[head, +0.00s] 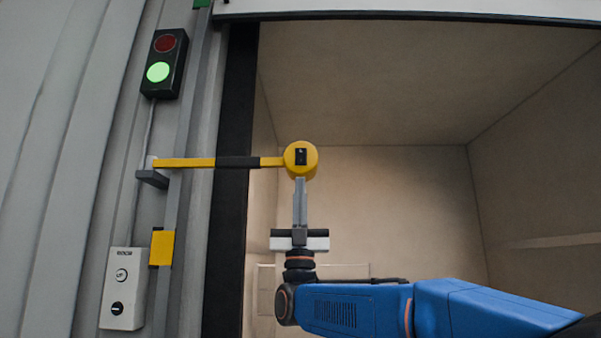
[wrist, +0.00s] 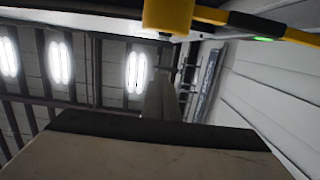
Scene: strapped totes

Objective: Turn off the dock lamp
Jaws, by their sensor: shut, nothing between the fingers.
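The dock lamp (head: 291,168) has a round yellow head on a yellow and black swing arm (head: 236,162) fixed to the wall at the left. A black rocker switch (head: 301,157) with a small pale mark sits on the head's near face. The lamp's light-giving side is hidden. My gripper (head: 300,181) points up, shut and empty, just below the head. Its tips overlap the head's lower edge in the head view; I cannot tell whether they touch. In the wrist view the lamp head (wrist: 168,14) is at the top, above the grey fingers (wrist: 160,102).
A signal box (head: 168,62) on the left wall shows green lit and red dark. A white control box (head: 124,289) with two buttons hangs below, near a yellow block (head: 161,248). The warm-lit trailer interior (head: 390,190) is open behind my gripper.

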